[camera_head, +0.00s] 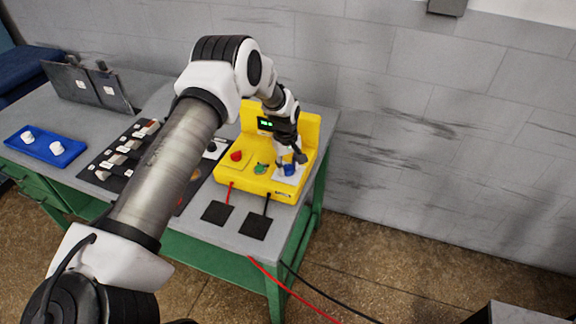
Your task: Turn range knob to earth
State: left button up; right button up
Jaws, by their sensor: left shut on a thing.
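A yellow tester (231,178) stands near the right end of the grey table, with a small green-lit display (265,124) on its upright back. A blue knob (290,170) sits on a white plate at the right of its top face. A green knob (261,168) and a red button (236,156) lie to its left. My left gripper (290,163) reaches down from above and is shut on the blue knob, hiding part of it. The knob's markings are too small to read. My right gripper is not in view.
Two black pads (255,226) lie in front of the tester, with red and black leads. A blue tray (46,147) with white knobs and a dark panel (118,160) of switches are to the left. A grey wall (400,120) stands behind the table.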

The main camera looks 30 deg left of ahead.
pick_arm(q)
jog(key=shift+s+f, duration=0.1)
jog(key=shift+f, duration=0.1)
jog(key=shift+f+m+b, duration=0.15)
jog(key=shift+m+b, duration=0.9)
jog(key=shift+m, duration=0.05)
jog(key=m+b, duration=0.2)
jog(key=m, duration=0.1)
jog(key=shift+m, duration=0.3)
jog(key=m+b, duration=0.2)
jog(key=m, duration=0.2)
jog(key=shift+g+b, duration=0.3)
jog(key=shift+m+b, duration=0.6)
jog(key=shift+m, duration=1.3)
